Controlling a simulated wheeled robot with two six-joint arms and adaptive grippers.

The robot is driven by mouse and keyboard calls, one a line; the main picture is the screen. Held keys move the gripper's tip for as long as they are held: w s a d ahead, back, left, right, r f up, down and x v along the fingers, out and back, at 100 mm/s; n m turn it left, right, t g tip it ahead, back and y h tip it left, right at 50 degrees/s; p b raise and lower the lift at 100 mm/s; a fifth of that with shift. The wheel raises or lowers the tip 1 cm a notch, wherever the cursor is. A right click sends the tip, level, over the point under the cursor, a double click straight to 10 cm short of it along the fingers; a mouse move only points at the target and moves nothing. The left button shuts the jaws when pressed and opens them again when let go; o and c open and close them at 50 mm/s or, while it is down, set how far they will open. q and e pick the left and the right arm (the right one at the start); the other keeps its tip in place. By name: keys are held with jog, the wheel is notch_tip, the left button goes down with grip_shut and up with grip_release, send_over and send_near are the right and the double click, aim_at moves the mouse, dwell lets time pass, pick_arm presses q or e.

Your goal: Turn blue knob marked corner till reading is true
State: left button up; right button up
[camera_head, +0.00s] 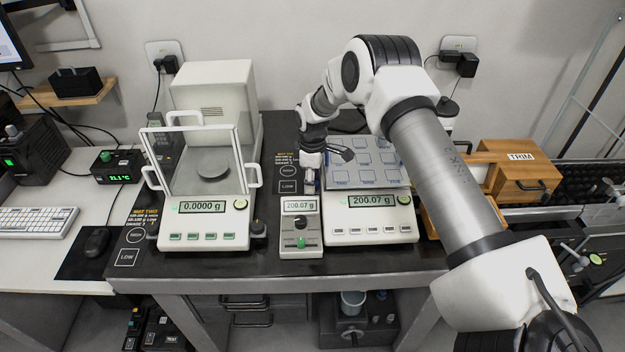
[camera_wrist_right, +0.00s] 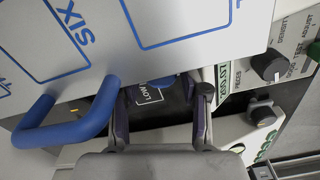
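The right balance (camera_head: 372,233) reads 200.07 g, and the small display box (camera_head: 300,250) beside it reads the same. The balance's broad plate (camera_head: 340,178) has blue-outlined squares; in the right wrist view one part of the plate (camera_wrist_right: 190,15) is marked SIX. My right gripper (camera_head: 310,172) points down at the plate's left edge. In the right wrist view its two fingers (camera_wrist_right: 160,98) stand apart. A blue rounded part (camera_wrist_right: 165,80), seemingly a knob, shows between and beyond them, partly under the plate edge. Contact cannot be told. My left gripper is not in view.
A blue handle (camera_wrist_right: 80,120) lies close left of the fingers in the wrist view. A wooden TRIM box (camera_head: 520,180) stands at right. My right arm crosses over the balance's right side.

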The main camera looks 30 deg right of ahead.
notch_tip(320, 180, up, 12)
dwell(0.4)
jog(key=f+n+h+b, duration=0.1)
jog(key=f+b, duration=0.1)
jog(key=f, duration=0.1)
jog(key=f+n+g+h+b, duration=0.1)
jog(key=f+n+b, duration=0.1)
jog(key=f, duration=0.2)
jog(key=a+f+n+h+b, duration=0.1)
jog(key=f+n+h, duration=0.1)
jog(key=f, duration=0.2)
jog(key=shift+w+f+g+b, duration=0.15)
jog(key=shift+f+g+b, duration=0.15)
jog(key=shift+b, duration=0.1)
jog(key=shift+w+f, duration=0.15)
jog(key=shift+f, duration=0.15)
